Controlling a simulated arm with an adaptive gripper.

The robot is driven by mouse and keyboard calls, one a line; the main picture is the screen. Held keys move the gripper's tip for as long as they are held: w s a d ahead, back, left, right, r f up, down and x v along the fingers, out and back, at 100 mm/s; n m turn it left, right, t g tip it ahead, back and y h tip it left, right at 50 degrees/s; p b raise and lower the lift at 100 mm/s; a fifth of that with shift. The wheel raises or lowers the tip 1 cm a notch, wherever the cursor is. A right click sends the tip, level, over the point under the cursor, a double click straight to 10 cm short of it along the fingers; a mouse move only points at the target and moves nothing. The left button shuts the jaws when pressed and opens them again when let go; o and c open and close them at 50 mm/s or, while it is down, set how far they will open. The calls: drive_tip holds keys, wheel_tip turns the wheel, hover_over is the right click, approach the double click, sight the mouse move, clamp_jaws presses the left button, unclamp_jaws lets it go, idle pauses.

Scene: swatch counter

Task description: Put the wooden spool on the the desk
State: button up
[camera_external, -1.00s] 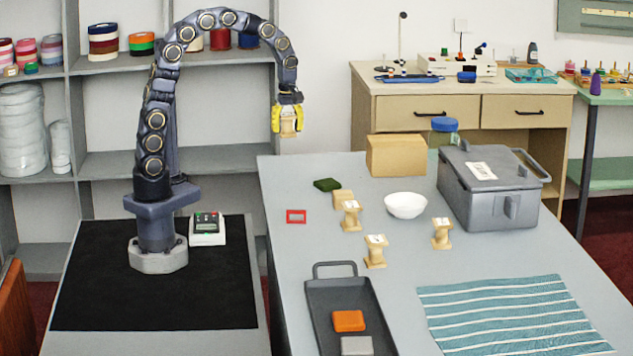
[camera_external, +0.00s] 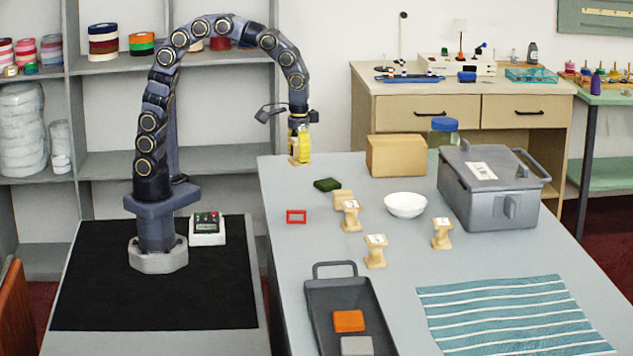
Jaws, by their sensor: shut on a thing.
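My gripper (camera_external: 300,147) points down and is shut on a wooden spool (camera_external: 299,160), much of which its yellow fingers hide. The held spool shows at the far left edge of the grey table (camera_external: 285,185); I cannot tell whether it touches the top. Other pale wooden spools stand upright on the table: one near the middle (camera_external: 351,215), one nearer the front (camera_external: 375,251) and one to the right (camera_external: 441,233). A wooden desk with two drawers (camera_external: 460,112) stands behind the table.
A striped cloth (camera_external: 510,315) lies at front right. The table's left strip is mostly clear.

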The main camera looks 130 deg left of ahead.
drive_tip(key=w+d+f+m, duration=0.2)
drive_tip(key=w+d+m, duration=0.45)
drive_tip(key=d, duration=0.45)
drive_tip(key=n, duration=0.3)
hover_over(218, 313)
wheel_tip(218, 313, down, 19)
drive_tip(key=shift+d+f, duration=0.1)
drive_tip(key=shift+f, duration=3.9)
drive_tip(key=shift+f, duration=0.1)
drive_tip(key=o, duration=1.1)
drive_tip(key=shift+c, duration=0.2)
